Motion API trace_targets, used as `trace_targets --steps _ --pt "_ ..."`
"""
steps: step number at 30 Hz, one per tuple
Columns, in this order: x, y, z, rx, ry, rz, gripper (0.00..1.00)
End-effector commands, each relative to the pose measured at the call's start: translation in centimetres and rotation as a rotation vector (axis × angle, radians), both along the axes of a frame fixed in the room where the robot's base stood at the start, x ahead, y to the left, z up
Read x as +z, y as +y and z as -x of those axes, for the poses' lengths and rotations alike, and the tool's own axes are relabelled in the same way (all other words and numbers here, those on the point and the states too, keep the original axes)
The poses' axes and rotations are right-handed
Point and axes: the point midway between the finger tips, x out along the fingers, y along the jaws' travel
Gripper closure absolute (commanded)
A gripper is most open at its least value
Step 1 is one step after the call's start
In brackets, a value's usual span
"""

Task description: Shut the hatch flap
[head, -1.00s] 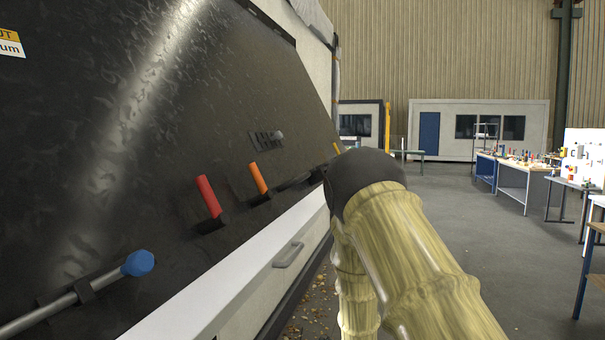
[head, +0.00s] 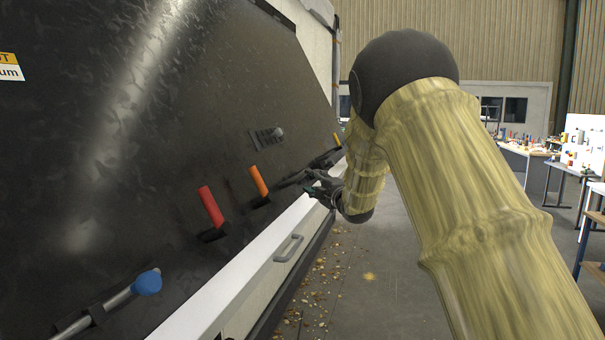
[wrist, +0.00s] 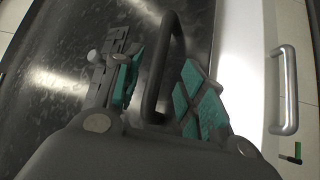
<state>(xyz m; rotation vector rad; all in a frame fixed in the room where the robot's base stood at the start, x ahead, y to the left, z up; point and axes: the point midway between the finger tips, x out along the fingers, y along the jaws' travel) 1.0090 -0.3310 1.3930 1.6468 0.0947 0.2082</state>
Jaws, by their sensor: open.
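A large black panel (head: 130,110), which looks like the hatch flap, slopes across the left of the head view; I cannot tell how far open it stands. My gripper (head: 322,188) is at its lower far edge, partly hidden by my arm. In the wrist view my gripper (wrist: 162,95) is open, with teal pads on both fingers. A dark loop handle (wrist: 172,45) shows between the fingers, its lower end close to the gripper body. I cannot tell whether the fingers touch it. The black surface (wrist: 75,65) lies behind it.
A white ledge (head: 235,288) runs below the panel, with a grey handle (head: 288,248) that also shows in the wrist view (wrist: 284,90). Red (head: 210,206), orange (head: 258,181) and blue (head: 147,283) grips stick out from the panel. Workbenches (head: 530,160) stand far right. Open floor lies between.

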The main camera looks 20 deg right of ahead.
Motion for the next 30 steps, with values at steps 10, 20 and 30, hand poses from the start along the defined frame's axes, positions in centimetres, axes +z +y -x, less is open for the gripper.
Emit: trace_targets --steps 10,20,30 --pt "0.7 1.0 -5.0 0.001 0.000 -0.001 0.59" --pt "0.7 1.6 -7.9 0.001 0.000 -0.002 0.59" --pt "0.6 1.6 -8.2 0.000 0.000 -0.002 0.59"
